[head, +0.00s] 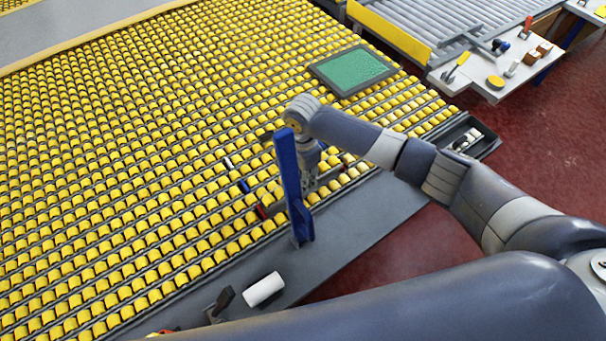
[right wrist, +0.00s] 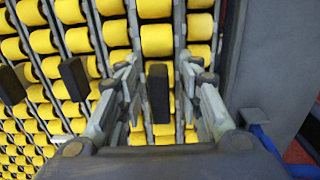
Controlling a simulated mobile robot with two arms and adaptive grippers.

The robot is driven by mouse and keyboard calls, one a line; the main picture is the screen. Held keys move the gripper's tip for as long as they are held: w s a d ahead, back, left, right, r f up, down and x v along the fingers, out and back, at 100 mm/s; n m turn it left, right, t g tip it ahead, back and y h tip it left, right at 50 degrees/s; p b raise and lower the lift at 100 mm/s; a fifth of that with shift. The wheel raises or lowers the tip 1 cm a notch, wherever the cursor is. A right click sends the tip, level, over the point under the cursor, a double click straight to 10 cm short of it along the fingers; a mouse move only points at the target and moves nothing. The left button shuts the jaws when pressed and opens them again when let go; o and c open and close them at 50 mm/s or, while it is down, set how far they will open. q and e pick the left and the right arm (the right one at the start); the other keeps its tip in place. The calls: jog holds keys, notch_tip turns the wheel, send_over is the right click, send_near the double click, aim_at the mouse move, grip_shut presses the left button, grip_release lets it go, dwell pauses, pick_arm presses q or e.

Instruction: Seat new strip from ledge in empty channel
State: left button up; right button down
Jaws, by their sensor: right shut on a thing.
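My right gripper (head: 318,180) is low over the near right part of the roller bed (head: 110,150), close to its grey front ledge (head: 365,212). Yellow rollers show around and beyond this piece. I cannot tell whether it is the new strip or whether it touches the bed. Two similar dark pieces (right wrist: 75,78) (right wrist: 11,84) stand to its left. The empty channel cannot be made out. My left gripper is not in view.
A blue upright (head: 287,180) stands on the ledge in front of the gripper. A white cylinder (head: 264,289) and a dark tool (head: 219,303) lie nearer. A framed green panel (head: 352,70) lies on the rollers. A dark tray (head: 480,148) is at the right corner.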

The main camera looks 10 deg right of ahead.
jog(key=shift+f+b, duration=0.45)
jog(key=shift+f, duration=0.45)
jog(key=c, duration=1.1)
grip_release()
jog(key=shift+r, duration=0.1)
jog(key=shift+o, duration=0.2)
notch_tip(320, 180, up, 12)
